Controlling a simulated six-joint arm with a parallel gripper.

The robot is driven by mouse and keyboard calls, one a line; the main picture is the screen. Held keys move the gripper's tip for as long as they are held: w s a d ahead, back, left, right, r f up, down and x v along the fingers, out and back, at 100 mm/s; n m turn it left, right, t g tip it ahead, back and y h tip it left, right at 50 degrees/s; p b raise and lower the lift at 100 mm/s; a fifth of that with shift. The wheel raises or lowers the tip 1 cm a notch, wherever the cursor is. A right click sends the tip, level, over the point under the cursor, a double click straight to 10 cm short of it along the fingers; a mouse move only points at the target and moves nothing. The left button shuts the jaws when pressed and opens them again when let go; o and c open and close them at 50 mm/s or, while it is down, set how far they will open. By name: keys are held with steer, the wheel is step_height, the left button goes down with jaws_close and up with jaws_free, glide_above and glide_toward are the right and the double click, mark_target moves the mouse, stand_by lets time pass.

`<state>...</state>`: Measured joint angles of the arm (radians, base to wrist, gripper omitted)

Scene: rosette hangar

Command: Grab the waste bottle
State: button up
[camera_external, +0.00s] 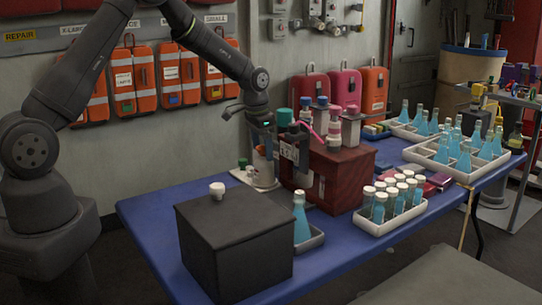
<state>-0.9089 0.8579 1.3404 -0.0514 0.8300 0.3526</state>
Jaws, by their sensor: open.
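My gripper (263,180) points down over the back of the blue table, behind the black box and left of the dark red box. It is open. I cannot see anything between its fingers, and its tips are small and partly hidden. No bottle is readably marked as waste. A single bottle of blue liquid (301,218) stands upright in a small grey tray (312,240), right of the black box and in front of my gripper, apart from it. Bottles with green and dark caps (285,118) stand by the dark red box, close to my gripper's right.
The black box (235,245) with a white knob fills the table's near left. The dark red box (340,180) stands right of my gripper. A white rack (392,222) holds several white-capped bottles. Trays of blue flasks (455,165) stand far right. The blue table's (150,215) left end is clear.

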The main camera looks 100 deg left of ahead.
mark_target(265, 161)
steer(key=f, duration=0.5)
steer(key=shift+w+f, duration=0.15)
steer(key=shift+w, duration=0.2)
steer(key=c, duration=1.1)
